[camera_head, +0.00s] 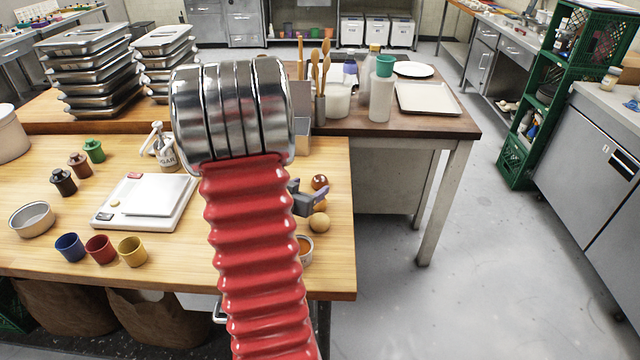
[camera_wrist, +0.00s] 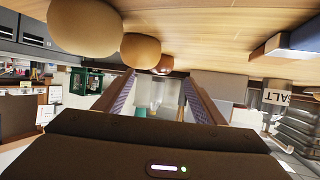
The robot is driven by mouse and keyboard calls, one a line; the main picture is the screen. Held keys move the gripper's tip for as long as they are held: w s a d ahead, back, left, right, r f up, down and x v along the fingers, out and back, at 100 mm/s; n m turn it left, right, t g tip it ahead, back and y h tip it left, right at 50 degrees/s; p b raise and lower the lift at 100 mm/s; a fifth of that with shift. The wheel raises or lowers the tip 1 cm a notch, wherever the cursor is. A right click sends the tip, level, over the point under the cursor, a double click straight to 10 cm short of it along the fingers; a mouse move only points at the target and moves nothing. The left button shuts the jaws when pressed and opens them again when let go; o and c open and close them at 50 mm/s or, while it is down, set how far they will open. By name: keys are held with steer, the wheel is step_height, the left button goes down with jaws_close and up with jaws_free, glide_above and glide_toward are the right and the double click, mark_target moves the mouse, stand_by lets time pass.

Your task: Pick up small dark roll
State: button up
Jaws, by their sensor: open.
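The small dark roll (camera_head: 320,182) is glossy brown and sits near the right edge of the wooden table, just beyond my gripper. In the wrist view, which is upside down, the dark roll (camera_wrist: 162,65) shows past the fingertips, roughly midway between them. Two lighter tan rolls sit nearer in line with it; one is the tan roll (camera_head: 319,222), and the wrist view shows the nearest tan roll (camera_wrist: 85,25) and the middle tan roll (camera_wrist: 140,50). My gripper (camera_head: 312,198) is open and empty (camera_wrist: 160,88), partly hidden behind my red arm in the head view.
A white scale (camera_head: 145,203) and coloured cups (camera_head: 100,248) stand left of my arm. A darker table (camera_head: 440,128) behind holds bottles and a tray. Open floor (camera_head: 430,300) lies to the right.

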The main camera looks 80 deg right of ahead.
mark_target(317, 183)
steer(key=shift+x, duration=0.95)
steer(key=shift+x, duration=2.55)
steer(key=shift+f, duration=0.15)
steer(key=c, duration=0.9)
